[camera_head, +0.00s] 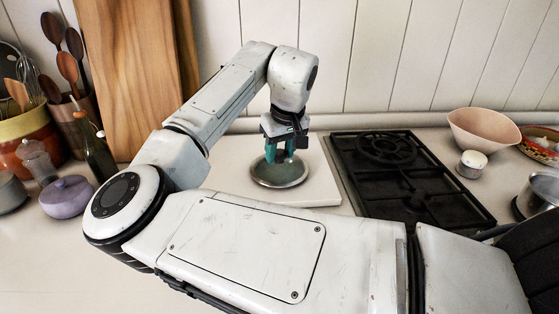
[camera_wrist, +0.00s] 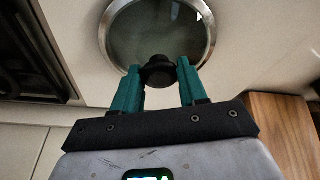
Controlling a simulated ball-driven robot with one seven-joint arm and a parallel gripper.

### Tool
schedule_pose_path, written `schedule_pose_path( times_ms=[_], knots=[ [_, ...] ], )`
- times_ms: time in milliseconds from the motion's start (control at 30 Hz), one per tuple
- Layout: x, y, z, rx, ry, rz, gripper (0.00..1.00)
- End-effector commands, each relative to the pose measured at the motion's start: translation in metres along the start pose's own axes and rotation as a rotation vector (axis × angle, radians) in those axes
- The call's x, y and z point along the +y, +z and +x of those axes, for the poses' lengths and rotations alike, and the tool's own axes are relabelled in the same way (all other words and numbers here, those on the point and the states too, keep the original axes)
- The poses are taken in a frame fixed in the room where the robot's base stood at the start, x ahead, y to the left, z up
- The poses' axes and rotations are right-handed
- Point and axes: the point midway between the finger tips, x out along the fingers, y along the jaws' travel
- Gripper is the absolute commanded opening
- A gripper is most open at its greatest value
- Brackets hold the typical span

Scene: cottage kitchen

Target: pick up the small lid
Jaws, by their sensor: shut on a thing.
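The small lid is a round glass disc with a metal rim (camera_head: 279,181) and a dark knob. In the head view it is at the white board, below my gripper (camera_head: 279,157). The wrist view also shows the lid (camera_wrist: 125,38), with its black knob (camera_wrist: 158,72) between the two green fingers of my gripper (camera_wrist: 160,80). My gripper is shut on the knob. I cannot tell whether the lid rests on the board or is slightly above it.
The white board (camera_head: 316,188) lies on the counter left of a black gas hob (camera_head: 405,178). A purple pot (camera_head: 67,198) and a dark bottle (camera_head: 95,150) stand at the left. A pink bowl (camera_head: 483,132) and a small white-lidded jar (camera_head: 471,164) stand at the right.

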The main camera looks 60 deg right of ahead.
Motion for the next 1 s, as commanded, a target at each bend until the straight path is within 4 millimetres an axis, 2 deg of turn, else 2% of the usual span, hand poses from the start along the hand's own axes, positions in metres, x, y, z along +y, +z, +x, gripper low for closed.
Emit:
schedule_pose_path(
  times_ms=[233, 400, 800, 1000],
  knots=[
    [0.000, -0.003, -0.011, 0.001, 0.000, 0.000, 0.00],
    [0.000, -0.010, -0.032, 0.002, 0.001, 0.001, 0.00],
    [0.013, 0.023, -0.103, 0.003, 0.000, 0.004, 0.00],
    [0.022, 0.052, -0.128, 0.004, -0.002, 0.004, 0.00]
  ],
)
